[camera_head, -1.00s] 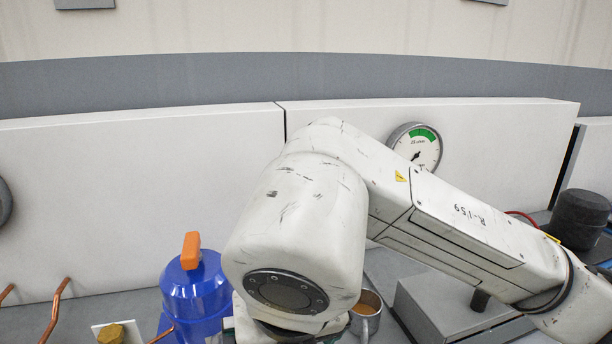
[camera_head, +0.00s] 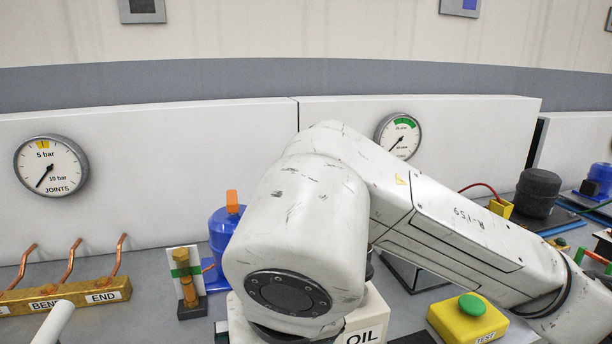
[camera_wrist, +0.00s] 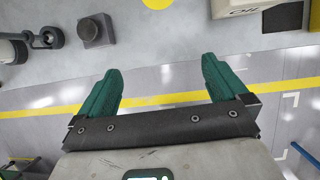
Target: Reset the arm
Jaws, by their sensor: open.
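My gripper (camera_wrist: 160,92) shows in the wrist view with its two green fingers spread wide apart. Nothing is between them. Beyond them lie a grey floor with a yellow stripe and the grey bench top edge. In the head view my white arm fills the middle and right, bent at the elbow, and the gripper itself is out of that picture.
On the bench stand a brass block (camera_head: 75,297) with copper pipes, a blue vessel (camera_head: 221,232), an OIL box (camera_head: 372,315), a yellow TEST button box (camera_head: 466,322) and a black cylinder (camera_head: 537,190). Gauges (camera_head: 50,166) hang on the white panel behind.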

